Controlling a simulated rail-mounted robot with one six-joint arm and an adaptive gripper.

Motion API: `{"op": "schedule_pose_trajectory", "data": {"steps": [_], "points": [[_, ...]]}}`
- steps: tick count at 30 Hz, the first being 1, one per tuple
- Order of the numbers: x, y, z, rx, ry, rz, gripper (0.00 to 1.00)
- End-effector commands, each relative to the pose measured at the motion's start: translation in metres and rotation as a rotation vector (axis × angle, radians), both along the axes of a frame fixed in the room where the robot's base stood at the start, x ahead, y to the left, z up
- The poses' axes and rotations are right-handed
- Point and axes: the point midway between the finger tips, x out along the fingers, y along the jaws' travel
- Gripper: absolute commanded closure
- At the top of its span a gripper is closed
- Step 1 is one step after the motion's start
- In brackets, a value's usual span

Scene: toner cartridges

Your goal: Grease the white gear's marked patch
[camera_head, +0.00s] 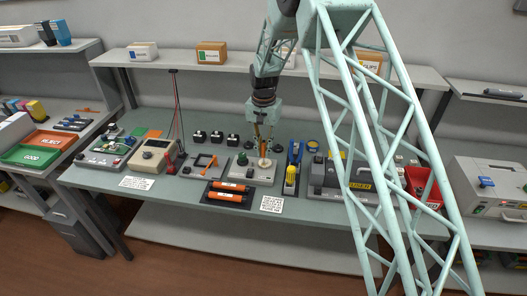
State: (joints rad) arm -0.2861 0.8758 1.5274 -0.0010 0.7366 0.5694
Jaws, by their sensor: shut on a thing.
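My gripper (263,136) is above a light grey fixture (237,174) in the middle of the bench, pointing down. It is shut on a slim orange thing (263,149), perhaps a grease applicator. The lower end of this thing is close to a small pale round part (265,162) on the fixture's top, which may be the white gear. I cannot tell whether they touch. The marked patch is too small to make out. A green knob (242,158) sits on the same fixture, left of the pale part.
Two orange-and-black cartridges (231,187) lie in front of the fixture. A yellow-and-blue tool holder (291,177) stands close on its right, then a dark grey machine (326,180). A grey plate with an orange frame (203,162) is on the left. Small black blocks (216,137) stand behind.

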Motion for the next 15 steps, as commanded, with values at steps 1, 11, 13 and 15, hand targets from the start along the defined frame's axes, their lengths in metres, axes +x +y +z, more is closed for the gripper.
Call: {"op": "schedule_pose_trajectory", "data": {"steps": [1, 11, 13, 15], "points": [[0.0, 0.0, -0.001, 0.0, 0.0, 0.0, 0.94], [0.0, 0.0, 0.011, 0.001, -0.001, 0.0, 0.94], [0.001, 0.0, 0.015, 0.0, -0.002, 0.0, 0.94], [0.001, 0.0, 0.02, 0.0, -0.002, 0.0, 0.94]]}}
